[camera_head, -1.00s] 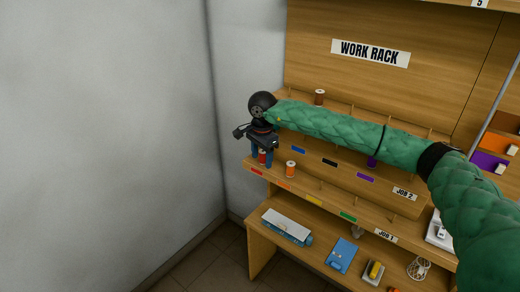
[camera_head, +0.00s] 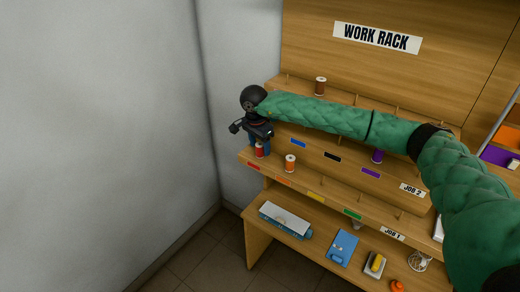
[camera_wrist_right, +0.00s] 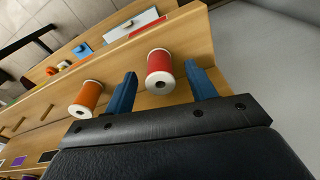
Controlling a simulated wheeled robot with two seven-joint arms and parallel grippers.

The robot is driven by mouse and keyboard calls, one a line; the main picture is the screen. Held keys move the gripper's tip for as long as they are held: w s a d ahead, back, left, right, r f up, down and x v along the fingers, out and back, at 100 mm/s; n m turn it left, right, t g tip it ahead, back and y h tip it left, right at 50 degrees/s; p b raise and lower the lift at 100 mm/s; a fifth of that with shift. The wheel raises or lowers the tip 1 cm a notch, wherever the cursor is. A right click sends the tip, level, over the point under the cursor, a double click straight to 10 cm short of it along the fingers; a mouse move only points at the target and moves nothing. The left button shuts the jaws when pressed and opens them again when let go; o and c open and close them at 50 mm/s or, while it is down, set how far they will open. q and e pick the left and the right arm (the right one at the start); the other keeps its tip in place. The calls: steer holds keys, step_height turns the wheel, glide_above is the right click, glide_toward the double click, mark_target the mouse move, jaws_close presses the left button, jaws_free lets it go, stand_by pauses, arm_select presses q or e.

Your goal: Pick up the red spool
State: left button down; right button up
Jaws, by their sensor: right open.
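The red spool (camera_head: 260,151) stands at the left end of the rack's lower spool ledge, above a red label. My right gripper (camera_head: 260,147) is just above it, pointing down, with its blue fingers apart. In the right wrist view the red spool (camera_wrist_right: 160,66) shows between the two open fingertips (camera_wrist_right: 161,72), with a gap on each side. Its white end with a dark hole faces the camera. How far the fingertips reach down beside it is hard to tell. My left gripper is not in view.
An orange spool (camera_head: 290,163) stands close to the right of the red one. A brown spool (camera_head: 320,86) is on the upper ledge and a purple spool (camera_head: 377,156) farther right. Thin pegs line the ledges. A grey wall (camera_head: 130,120) is at the left.

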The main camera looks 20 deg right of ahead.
steer(key=shift+f, duration=0.55)
steer(key=shift+w+d+f, duration=0.1)
steer(key=shift+f, duration=0.1)
steer(key=c, duration=1.1)
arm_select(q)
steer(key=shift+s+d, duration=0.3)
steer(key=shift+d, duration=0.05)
arm_select(e)
steer(key=shift+o, duration=0.2)
steer(key=shift+r, duration=0.2)
step_height(320, 180, up, 9)
steer(key=shift+f, duration=0.1)
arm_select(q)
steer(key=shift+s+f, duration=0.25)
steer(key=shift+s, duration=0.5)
arm_select(e)
steer(key=shift+r, duration=0.45)
